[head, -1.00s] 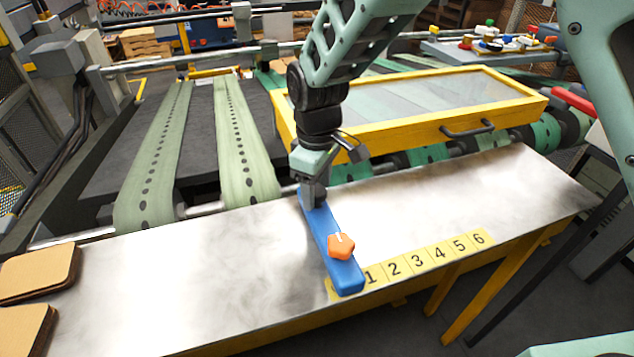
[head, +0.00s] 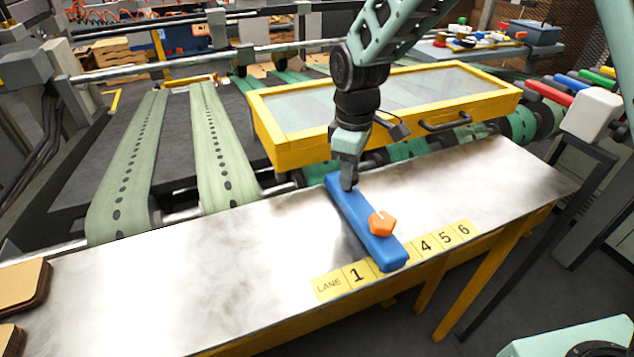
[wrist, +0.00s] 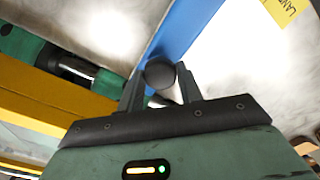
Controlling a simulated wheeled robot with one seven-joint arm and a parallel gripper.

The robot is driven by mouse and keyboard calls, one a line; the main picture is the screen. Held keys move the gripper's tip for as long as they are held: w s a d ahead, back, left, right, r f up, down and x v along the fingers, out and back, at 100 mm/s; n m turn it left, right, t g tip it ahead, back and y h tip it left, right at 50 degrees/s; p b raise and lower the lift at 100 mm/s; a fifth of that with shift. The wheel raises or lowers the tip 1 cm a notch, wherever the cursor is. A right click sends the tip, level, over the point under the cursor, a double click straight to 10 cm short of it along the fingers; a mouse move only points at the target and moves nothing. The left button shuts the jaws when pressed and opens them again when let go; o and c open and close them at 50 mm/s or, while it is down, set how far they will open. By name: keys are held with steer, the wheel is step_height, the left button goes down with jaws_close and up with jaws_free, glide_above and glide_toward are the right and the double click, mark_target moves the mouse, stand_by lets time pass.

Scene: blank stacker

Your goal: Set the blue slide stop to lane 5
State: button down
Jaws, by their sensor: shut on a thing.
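The blue slide stop (head: 357,219) is a long bar lying across the steel table, with an orange star-shaped knob (head: 382,223) near its front end. Its front end covers the lane strip (head: 330,285) between 1 and 4, so 2 and 3 are hidden. Lane 5 (head: 446,237) shows to the right of the stop. My gripper (head: 348,187) is at the stop's rear end. In the wrist view, its fingers are shut on a dark round grip (wrist: 160,73) on the blue bar (wrist: 183,30).
A yellow-framed clear cover (head: 385,115) with a dark handle (head: 445,122) stands behind the table. Brown boards (head: 20,285) lie at the table's left end. The steel surface (head: 480,180) right of the stop is clear.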

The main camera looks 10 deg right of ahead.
steer(key=w+d, duration=0.1)
steer(key=d, duration=0.4)
steer(key=w+d, duration=0.1)
steer(key=d, duration=0.2)
steer(key=shift+w+d+b, duration=0.3)
steer(key=shift+d+b, duration=0.05)
steer(key=shift+b, duration=0.05)
steer(key=c, duration=0.9)
jaws_free()
steer(key=shift+c, duration=0.2)
steer(key=shift+r, duration=0.15)
step_height(320, 180, up, 17)
steer(key=b, duration=0.3)
steer(key=shift+r, duration=0.1)
steer(key=s+a+f+m+b, duration=0.1)
steer(key=s+a+f, duration=0.3)
steer(key=s, duration=0.4)
steer(key=s+a+f+m, duration=0.1)
steer(key=s+a+f, duration=0.4)
steer(key=s, duration=0.2)
steer(key=s+f+m, duration=0.1)
steer(key=s+f, duration=0.3)
steer(key=s, duration=0.3)
steer(key=s+d+f+m+b, duration=0.1)
steer(key=s+f, duration=0.3)
steer(key=s, duration=0.4)
steer(key=shift+d+y, duration=0.3)
